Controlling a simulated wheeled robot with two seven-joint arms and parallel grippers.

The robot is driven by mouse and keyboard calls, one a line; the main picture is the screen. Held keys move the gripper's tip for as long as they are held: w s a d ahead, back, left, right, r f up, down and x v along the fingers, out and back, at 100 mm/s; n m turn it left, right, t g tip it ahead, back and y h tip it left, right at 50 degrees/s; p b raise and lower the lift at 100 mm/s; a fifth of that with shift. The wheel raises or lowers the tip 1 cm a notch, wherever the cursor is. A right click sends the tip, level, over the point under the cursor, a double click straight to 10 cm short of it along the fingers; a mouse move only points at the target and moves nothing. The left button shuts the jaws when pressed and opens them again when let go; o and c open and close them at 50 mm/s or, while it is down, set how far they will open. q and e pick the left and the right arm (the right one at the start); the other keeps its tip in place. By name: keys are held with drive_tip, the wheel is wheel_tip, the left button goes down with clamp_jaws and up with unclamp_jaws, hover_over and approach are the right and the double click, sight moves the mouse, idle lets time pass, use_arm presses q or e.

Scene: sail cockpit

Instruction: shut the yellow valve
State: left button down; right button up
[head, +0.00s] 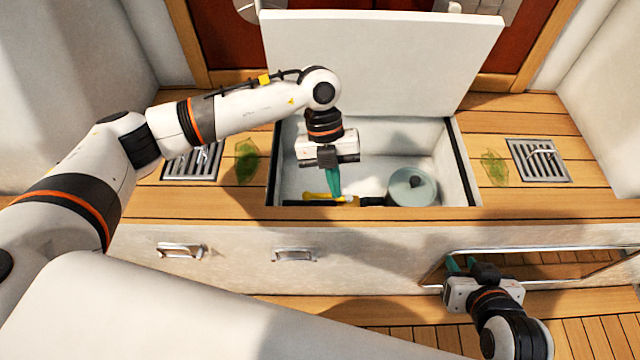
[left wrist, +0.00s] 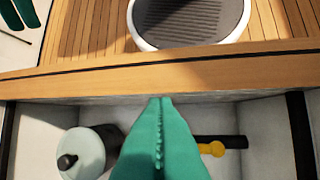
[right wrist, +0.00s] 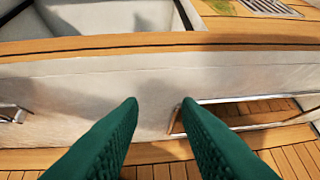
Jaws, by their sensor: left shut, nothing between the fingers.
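The yellow valve (head: 350,199) sits on a dark pipe (head: 373,201) low by the near wall of the open locker. In the left wrist view the yellow valve (left wrist: 213,149) shows just right of my green fingers, partly hidden by them. My left gripper (head: 335,196) reaches down into the locker, its fingers shut together and empty, close to the valve; I cannot tell if they touch. In the left wrist view my left gripper's tips (left wrist: 160,100) meet. My right gripper (head: 459,263) is outside the locker, in front of the bench, with its fingers apart and empty (right wrist: 160,102).
A grey-green canister (head: 412,187) stands in the locker right of the valve. The white lid (head: 385,60) stands raised behind. Wooden bench decking (head: 540,207) frames the opening, with grilles (head: 540,160) and green leaf-like patches (head: 494,168). Drawer handles (head: 295,255) line the front.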

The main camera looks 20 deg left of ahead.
use_arm(q)
drive_tip(key=y, duration=0.2)
hover_over(316, 194)
drive_tip(key=s, duration=0.2)
drive_tip(key=shift+w+d+r+n, duration=0.1)
drive_tip(key=shift+w+d+n, duration=0.05)
drive_tip(key=shift+d+n, duration=0.15)
use_arm(e)
drive_tip(key=shift+w+r, duration=0.25)
drive_tip(key=shift+w, duration=0.15)
